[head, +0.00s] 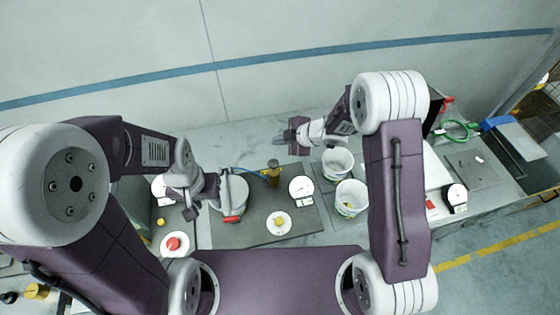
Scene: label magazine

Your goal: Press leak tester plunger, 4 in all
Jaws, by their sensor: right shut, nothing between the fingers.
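I cannot tell for sure which part is the leak tester plunger. A round white base with a yellow top (278,223) stands on the dark mat at the centre. A white base with a red button (174,244) stands further left. A brass-coloured cylinder (273,173) with a blue hose stands behind, beside a round white dial (301,188). My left gripper (190,213) hangs down left of a white round vessel (232,196); its fingers are too small to read. My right gripper (280,140) is shut and empty, pointing left, behind the brass cylinder.
Two white buckets (351,197) (338,162) stand right of the mat. A second dial (457,195) and a green hose (456,130) lie further right. The dark mat (300,233) has free room at its front right. A wall rises behind the bench.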

